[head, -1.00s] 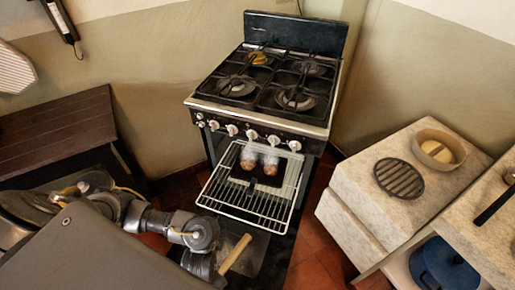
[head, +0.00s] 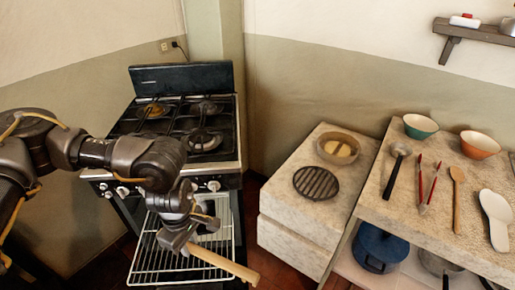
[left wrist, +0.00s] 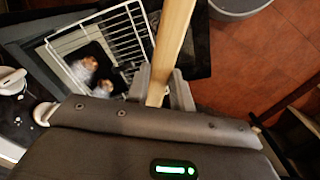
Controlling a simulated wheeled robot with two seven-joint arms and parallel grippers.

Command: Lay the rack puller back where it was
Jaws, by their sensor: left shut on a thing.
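The rack puller (head: 228,266) is a pale wooden stick. My left gripper (head: 186,244) is shut on it near one end, and the stick slants down to the right, in front of the oven. The left wrist view shows the puller (left wrist: 175,35) between the fingers of my left gripper (left wrist: 160,88), running away from the camera. The oven rack (head: 150,266) is a wire rack that sticks out of the stove front, under and behind the gripper. The rack also shows in the left wrist view (left wrist: 128,38), beside the puller. My right gripper is out of view.
The stove (head: 215,168) stands behind my arm. A stone counter (head: 275,205) bears a round grate (head: 316,183) and a bowl (head: 338,146). The right counter (head: 410,212) holds a ladle, red tongs, a wooden spoon, a white spoon and two bowls. A blue pot (head: 380,250) sits below.

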